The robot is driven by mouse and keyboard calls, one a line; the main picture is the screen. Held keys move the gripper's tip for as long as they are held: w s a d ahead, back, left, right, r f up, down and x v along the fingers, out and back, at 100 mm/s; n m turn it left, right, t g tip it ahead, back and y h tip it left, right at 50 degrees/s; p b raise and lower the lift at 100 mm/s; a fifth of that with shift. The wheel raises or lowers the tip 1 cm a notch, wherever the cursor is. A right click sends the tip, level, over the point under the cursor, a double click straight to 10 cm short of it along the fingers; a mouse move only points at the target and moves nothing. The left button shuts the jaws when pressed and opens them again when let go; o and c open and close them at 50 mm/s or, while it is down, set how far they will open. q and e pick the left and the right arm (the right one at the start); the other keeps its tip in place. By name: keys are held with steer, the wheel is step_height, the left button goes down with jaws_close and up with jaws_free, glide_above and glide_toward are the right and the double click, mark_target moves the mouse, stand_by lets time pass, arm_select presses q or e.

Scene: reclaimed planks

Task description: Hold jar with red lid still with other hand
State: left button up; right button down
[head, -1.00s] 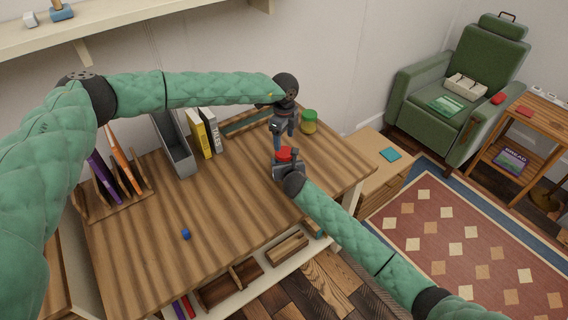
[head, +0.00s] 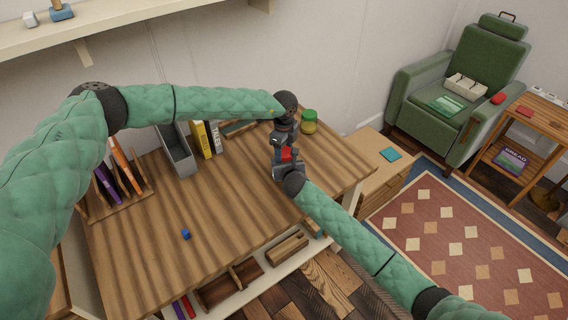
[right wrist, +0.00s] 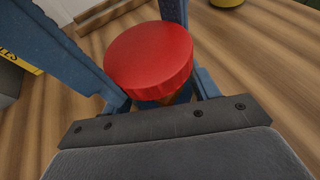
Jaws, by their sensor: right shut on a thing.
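The jar with a red lid (head: 287,155) stands on the plank desk near its right end; its red lid (right wrist: 148,58) fills the middle of the right wrist view and hides most of the jar's body. My right gripper (head: 285,172) is shut on the jar below the lid, coming in from the front right. My left gripper (head: 287,150) points down from above, its blue fingers open on either side of the lid. One of those fingers shows large at the left of the right wrist view, the other behind the lid.
A green jar with a yellowish lower part (head: 309,122) stands just behind and right. A grey bin (head: 178,153), books (head: 203,138) and a wooden rack (head: 120,190) line the desk's back and left. A small blue cube (head: 186,234) lies at the front; the middle is clear.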

arm_select(q)
steer(key=m, duration=0.3)
steer(key=shift+m, duration=0.4)
steer(key=m, duration=1.3)
steer(key=shift+w+a, duration=0.1)
steer(key=o, duration=1.1)
